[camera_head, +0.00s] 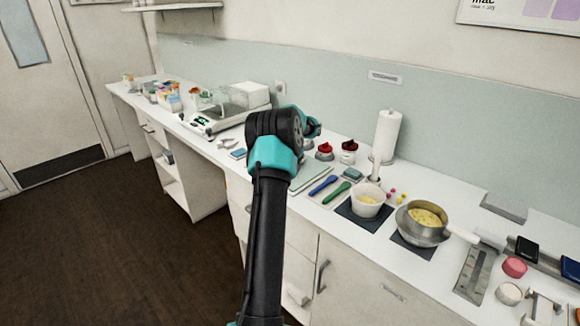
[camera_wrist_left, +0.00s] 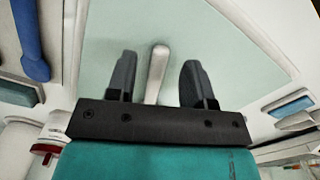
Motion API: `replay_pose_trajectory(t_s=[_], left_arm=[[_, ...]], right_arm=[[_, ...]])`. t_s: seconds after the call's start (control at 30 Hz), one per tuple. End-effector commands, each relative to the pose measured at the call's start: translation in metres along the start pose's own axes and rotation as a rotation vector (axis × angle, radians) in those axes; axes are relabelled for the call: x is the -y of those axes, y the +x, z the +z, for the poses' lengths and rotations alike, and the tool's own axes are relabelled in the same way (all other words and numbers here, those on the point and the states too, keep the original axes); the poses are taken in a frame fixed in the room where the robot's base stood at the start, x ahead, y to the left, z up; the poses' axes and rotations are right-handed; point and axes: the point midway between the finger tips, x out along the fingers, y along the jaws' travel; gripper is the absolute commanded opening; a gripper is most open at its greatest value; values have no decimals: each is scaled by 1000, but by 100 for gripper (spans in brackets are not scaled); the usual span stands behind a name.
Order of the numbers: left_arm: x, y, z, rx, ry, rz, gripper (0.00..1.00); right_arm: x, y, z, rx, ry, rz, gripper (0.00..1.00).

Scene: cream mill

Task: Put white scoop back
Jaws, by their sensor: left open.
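In the left wrist view, a pale off-white handle (camera_wrist_left: 158,62), likely the white scoop's, lies over a pale green board (camera_wrist_left: 235,65). My left gripper (camera_wrist_left: 157,80) is open, with one dark finger on each side of the handle and a gap to both. The handle's lower end is hidden behind the gripper body, so the scoop's bowl is not seen. In the head view my arm hides the fingers and the scoop; part of the green board (camera_head: 307,178) shows beside the arm. My right gripper is in neither view.
Right of the board lie a blue spatula (camera_head: 323,185) and a green one (camera_head: 336,193). Beyond are a white bowl (camera_head: 366,208) on a dark mat and a metal pan (camera_head: 408,222). Red-topped jars (camera_head: 324,155) and a paper roll (camera_head: 387,135) stand behind.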

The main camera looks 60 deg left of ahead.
Motion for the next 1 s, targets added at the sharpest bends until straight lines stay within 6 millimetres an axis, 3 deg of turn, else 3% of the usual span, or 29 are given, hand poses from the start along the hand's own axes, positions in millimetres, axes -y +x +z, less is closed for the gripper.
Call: replay_pose_trajectory(t_s=[0.17,0.37,1.0], left_arm=[[0,-7,0,-2,0,0,48],[0,-32,0,-3,0,-1,48],[0,-152,-1,-3,0,0,48]], right_arm=[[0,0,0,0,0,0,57],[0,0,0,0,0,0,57],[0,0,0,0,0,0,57]])
